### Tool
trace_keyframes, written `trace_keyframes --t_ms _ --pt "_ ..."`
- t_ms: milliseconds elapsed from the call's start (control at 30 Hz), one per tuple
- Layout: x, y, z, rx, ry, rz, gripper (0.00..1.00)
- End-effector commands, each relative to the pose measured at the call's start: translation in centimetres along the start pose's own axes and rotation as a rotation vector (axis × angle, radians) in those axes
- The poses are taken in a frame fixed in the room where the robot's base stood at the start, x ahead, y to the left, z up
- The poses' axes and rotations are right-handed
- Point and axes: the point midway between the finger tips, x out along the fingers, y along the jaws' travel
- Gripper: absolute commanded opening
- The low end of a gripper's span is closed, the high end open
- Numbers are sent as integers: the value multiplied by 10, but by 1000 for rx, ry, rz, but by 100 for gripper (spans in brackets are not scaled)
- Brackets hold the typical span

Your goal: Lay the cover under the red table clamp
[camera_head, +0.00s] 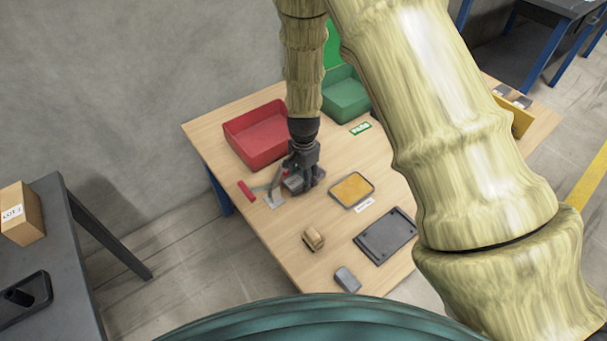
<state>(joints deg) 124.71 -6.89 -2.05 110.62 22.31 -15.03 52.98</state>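The red table clamp shows as a red handle (247,191) with a pale metal base (274,201) near the table's left edge. My gripper (296,185) points down just right of the clamp, low over the table. A grey piece shows at its fingertips; I cannot tell whether it is the cover or part of the gripper, nor whether the fingers are closed on it. A small grey block with a rounded top (347,279) lies at the table's front edge; it may be a cover. My arm hides part of the table.
A red bin (235,142) stands behind my gripper, and a green bin (348,100) to its right. A tray with yellow-orange contents (334,194), a dark flat plate (385,237) and a tan part (313,238) lie on the wooden table (278,244). Bare tabletop lies around the tan part.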

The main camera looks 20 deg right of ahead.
Motion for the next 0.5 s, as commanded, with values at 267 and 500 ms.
trace_keyframes --t_ms 267,500 --pt "0 0 0 0 0 0 71" --pt "-2 0 0 0 0 0 71"
